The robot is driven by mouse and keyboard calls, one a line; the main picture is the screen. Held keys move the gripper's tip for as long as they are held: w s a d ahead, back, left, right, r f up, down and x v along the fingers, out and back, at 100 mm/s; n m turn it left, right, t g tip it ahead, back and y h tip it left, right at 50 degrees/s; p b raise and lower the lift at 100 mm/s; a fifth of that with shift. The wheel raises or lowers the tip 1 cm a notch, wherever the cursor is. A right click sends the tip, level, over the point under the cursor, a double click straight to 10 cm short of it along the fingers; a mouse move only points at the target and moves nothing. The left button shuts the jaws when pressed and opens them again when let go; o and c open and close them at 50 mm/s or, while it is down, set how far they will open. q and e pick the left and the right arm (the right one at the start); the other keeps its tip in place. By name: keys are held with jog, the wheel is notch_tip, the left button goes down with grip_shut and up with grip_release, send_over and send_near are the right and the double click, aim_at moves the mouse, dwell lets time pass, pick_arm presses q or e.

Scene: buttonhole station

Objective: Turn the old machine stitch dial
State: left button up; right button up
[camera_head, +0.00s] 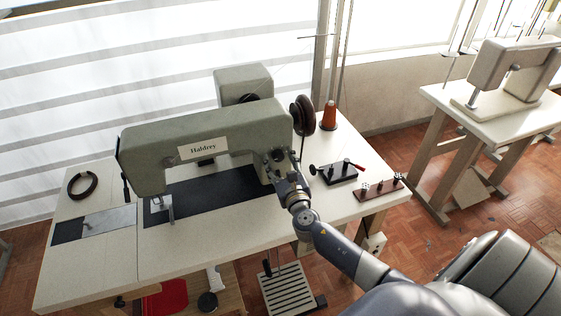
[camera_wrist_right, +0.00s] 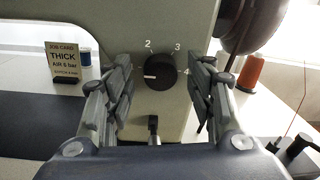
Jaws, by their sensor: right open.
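The old grey-green sewing machine (camera_head: 200,141) with a "Haldrey" plate stands on the table. Its black stitch dial (camera_wrist_right: 160,71) is on the pillar face in the right wrist view, with 2, 3 and 4 printed around it. The white mark on the dial points left, below the 2; any number there is hidden or out of sight. My right gripper (camera_head: 276,165) is at the pillar in the head view. In the wrist view its fingers (camera_wrist_right: 160,82) are open, one on each side of the dial, with gaps to it. My left gripper is not in view.
A small lever (camera_wrist_right: 153,130) is below the dial. A handwheel (camera_head: 303,115) and an orange thread cone (camera_head: 329,115) are to the right. Small fixtures (camera_head: 337,173) sit on the table's right.

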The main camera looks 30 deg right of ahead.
jog(key=shift+c, duration=0.2)
jog(key=c, duration=1)
jog(key=shift+c, duration=0.2)
